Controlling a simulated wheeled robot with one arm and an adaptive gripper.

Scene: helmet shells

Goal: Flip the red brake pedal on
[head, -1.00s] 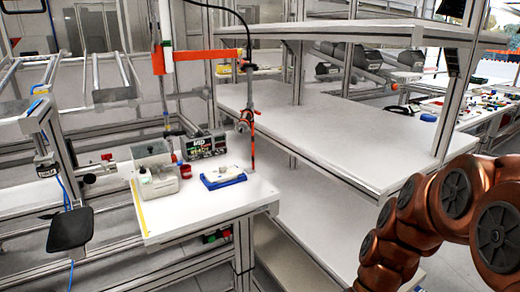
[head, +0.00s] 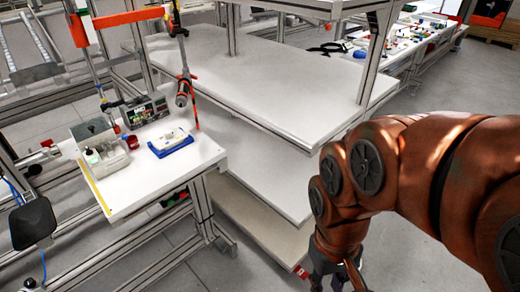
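A small red piece (head: 303,271) shows low at the front corner of the white shelf unit, near the floor. It looks like the red brake pedal, but it is too small to tell whether it is flipped up or down. My gripper (head: 337,281) hangs at the bottom edge of the head view, just right of the red piece, and is partly cut off. The gap between them in depth cannot be judged. The finger ends are out of frame, so their opening is hidden.
The white shelf unit (head: 255,75) has several empty boards. A workbench (head: 115,200) at left holds a blue tray (head: 170,143), a grey box (head: 97,140) and a red cup (head: 132,142). A black pad (head: 33,224) stands at far left.

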